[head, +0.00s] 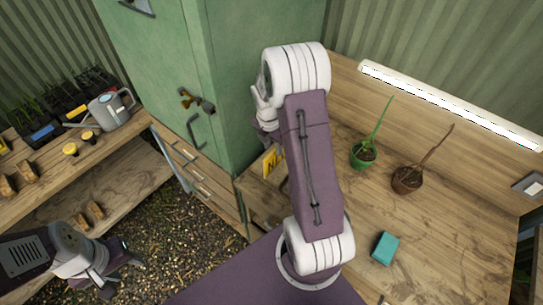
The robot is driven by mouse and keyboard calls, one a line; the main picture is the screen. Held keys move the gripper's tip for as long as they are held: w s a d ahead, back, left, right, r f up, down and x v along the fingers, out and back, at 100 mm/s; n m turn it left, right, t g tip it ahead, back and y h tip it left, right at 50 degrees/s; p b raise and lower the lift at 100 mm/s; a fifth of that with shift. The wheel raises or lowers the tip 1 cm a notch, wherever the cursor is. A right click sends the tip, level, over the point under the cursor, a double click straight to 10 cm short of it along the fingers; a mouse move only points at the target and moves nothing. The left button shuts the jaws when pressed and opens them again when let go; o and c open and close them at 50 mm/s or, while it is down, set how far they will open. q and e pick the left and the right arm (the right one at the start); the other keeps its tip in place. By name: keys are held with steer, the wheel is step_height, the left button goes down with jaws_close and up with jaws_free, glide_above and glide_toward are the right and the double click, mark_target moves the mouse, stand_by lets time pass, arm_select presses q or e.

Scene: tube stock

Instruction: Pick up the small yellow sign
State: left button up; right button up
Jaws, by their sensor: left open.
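The small yellow sign (271,163) with dark markings stands at the left end of the wooden workbench (440,235), close to the green cabinet. My right arm crosses in front of it and hides its right part. The right arm's white wrist is above and just beyond the sign, but its gripper fingers are hidden behind the arm. My left gripper (121,276) is at the lower left, over the gravel floor. It is open and empty, far from the sign.
The tall green cabinet (225,60) borders the bench. A green pot (363,155), a brown pot (406,180) and a teal block (385,248) stand on the bench. A left shelf holds a watering can (110,110) and trays.

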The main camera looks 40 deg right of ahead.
steer(key=f, duration=0.2)
steer(key=d+f, duration=0.1)
steer(key=f, duration=0.1)
steer(key=d+f+p, duration=0.1)
steer(key=shift+f, duration=0.4)
steer(key=shift+w, duration=0.1)
steer(key=shift+d+f, duration=0.1)
steer(key=shift+d, duration=0.1)
steer(key=c, duration=0.3)
steer(key=shift+s+d, duration=0.1)
steer(key=shift+s, duration=0.1)
jaws_close()
arm_select(q)
steer(key=shift+s+d+r, duration=0.2)
steer(key=shift+d+r, duration=0.15)
steer(key=shift+d, duration=0.15)
steer(key=shift+s+d+r, duration=0.15)
steer(key=shift+d+r, duration=0.2)
steer(key=shift+d, duration=0.15)
